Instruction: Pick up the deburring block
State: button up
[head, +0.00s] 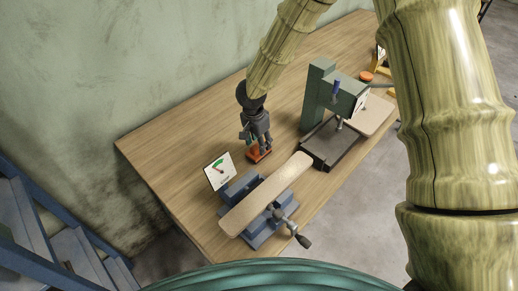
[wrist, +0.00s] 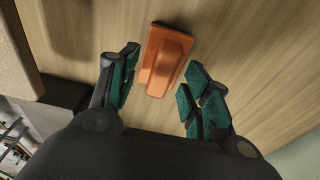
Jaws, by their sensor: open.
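The deburring block (wrist: 166,62) is an orange block with a raised grip, lying on the wooden table (head: 165,150). In the wrist view it sits between and a little beyond my open fingers, with space on both sides. My gripper (wrist: 160,85) is open and empty. In the head view my gripper (head: 256,145) is just above the orange block (head: 260,156), pointing down, and its fingers hide part of the block.
A blue vise (head: 243,188) with a curved board (head: 265,195) stands in front of the block. A card with a gauge (head: 219,171) stands at its left. A green press (head: 319,93) with a dark base is at the right. The table's back left is clear.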

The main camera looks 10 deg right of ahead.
jog(key=w+f, duration=0.2)
jog(key=shift+w+d+f, duration=0.1)
jog(key=shift+w+f, duration=0.15)
jog(key=shift+f, duration=0.1)
jog(key=shift+s+d, duration=0.1)
jog(key=shift+s, duration=0.25)
jog(key=shift+s+r, duration=0.3)
jog(key=shift+s, duration=0.3)
jog(key=shift+s+r, duration=0.3)
jog(key=shift+s, duration=0.3)
jog(key=shift+c, duration=1)
jog(key=shift+s+r, duration=0.25)
jog(key=shift+r, duration=0.05)
jog(key=c, duration=0.3)
jog(key=shift+w+f, duration=0.2)
jog(key=shift+w, duration=0.05)
jog(key=c, duration=0.4)
jog(key=shift+w+f, duration=0.7)
jog(key=shift+w, duration=0.1)
grip_shut()
jog(key=shift+s+r, duration=0.25)
jog(key=shift+r, duration=0.05)
